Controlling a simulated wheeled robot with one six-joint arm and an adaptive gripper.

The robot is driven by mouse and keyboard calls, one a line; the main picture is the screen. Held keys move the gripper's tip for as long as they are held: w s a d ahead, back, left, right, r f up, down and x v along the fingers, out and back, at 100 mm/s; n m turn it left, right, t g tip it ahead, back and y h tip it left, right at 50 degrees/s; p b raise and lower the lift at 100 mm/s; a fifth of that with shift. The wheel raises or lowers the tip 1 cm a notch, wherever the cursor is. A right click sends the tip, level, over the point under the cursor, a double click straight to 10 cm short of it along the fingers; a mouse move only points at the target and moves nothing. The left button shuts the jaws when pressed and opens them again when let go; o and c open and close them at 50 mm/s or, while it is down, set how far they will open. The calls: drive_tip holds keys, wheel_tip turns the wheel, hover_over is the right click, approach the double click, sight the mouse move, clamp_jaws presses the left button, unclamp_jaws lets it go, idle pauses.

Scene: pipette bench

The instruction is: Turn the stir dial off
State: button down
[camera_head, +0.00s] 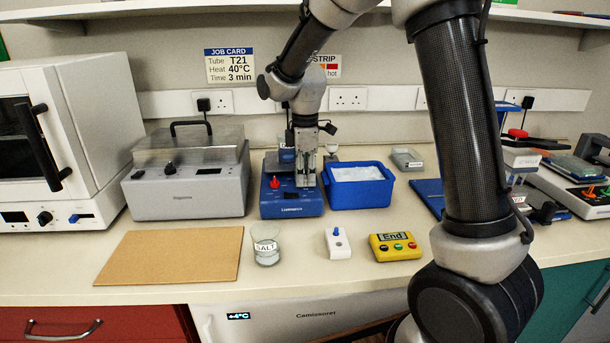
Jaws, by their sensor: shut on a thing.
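The blue stirrer (292,205) stands at the middle of the bench against the back wall. A red knob (275,183) shows on its front left. My gripper (305,181) points straight down over the stirrer's front right. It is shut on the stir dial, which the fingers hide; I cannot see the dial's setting. A vessel (287,156) stands on the stirrer's top, partly hidden behind my gripper.
A blue tub of white contents (386,189) stands close to the stirrer's right. A grey bath (187,188) is to its left. A SALT beaker (265,249), a white device (338,242) and a yellow timer (396,247) are in front. A brown board (170,257) lies front left.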

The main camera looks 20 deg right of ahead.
idle(0.3)
drive_tip(key=c, duration=1.3)
unclamp_jaws()
drive_tip(key=shift+o, duration=0.2)
drive_tip(key=shift+r, duration=0.1)
wheel_tip(320, 180, up, 12)
